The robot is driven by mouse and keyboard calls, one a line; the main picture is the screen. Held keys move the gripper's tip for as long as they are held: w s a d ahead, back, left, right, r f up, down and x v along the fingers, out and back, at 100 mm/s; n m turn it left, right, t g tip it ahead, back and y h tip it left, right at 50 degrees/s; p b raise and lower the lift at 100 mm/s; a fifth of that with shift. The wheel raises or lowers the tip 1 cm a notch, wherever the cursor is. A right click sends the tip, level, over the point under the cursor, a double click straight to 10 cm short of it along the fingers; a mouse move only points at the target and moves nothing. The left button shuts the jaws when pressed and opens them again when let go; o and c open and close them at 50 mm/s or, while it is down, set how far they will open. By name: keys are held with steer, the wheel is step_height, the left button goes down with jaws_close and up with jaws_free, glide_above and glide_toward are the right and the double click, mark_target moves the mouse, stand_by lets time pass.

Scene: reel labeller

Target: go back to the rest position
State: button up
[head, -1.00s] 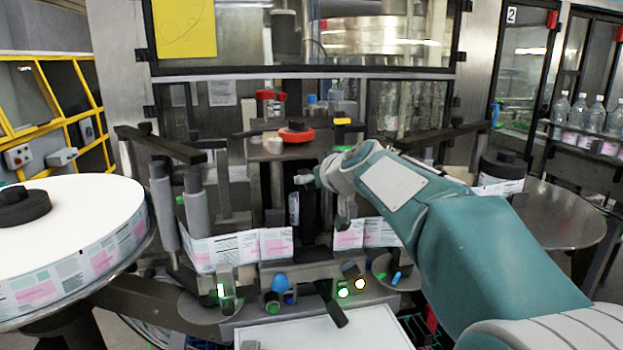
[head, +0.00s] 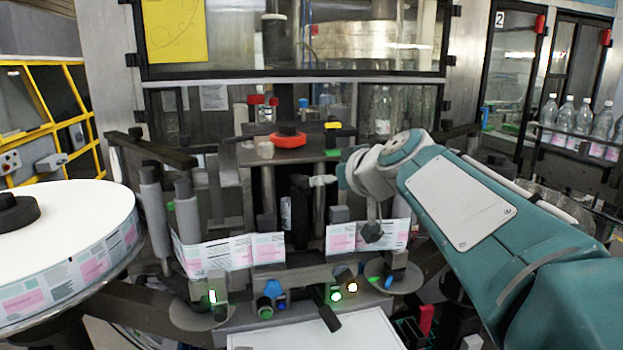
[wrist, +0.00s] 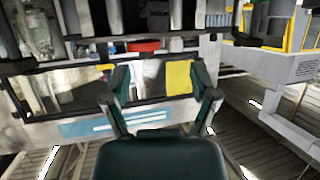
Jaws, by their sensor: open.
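My gripper (head: 318,181) is at the end of my teal and grey arm, which reaches in from the right in the head view. It is small there and partly hard to make out against the dark machine. In the wrist view my gripper (wrist: 160,84) shows its two dark fingers spread apart with nothing between them. The gripper is in the air in front of the labelling machine, above the label strip (head: 235,254), and appears empty.
A large white label reel (head: 65,225) stands at the left. A red ring (head: 287,140) sits on the machine's middle post. A white panel (head: 300,338) lies at the front. Clear bottles (head: 566,122) stand on a shelf at the right. A yellow sheet (head: 174,30) hangs above.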

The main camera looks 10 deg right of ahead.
steer(key=s+a+f+m+g+h, duration=0.2)
steer(key=s+f+g, duration=0.5)
steer(key=s+f, duration=1.6)
steer(key=s+m+h, duration=0.1)
steer(key=s, duration=0.2)
steer(key=shift+a+f, duration=0.15)
steer(key=shift+a, duration=0.15)
steer(key=shift+w, duration=0.1)
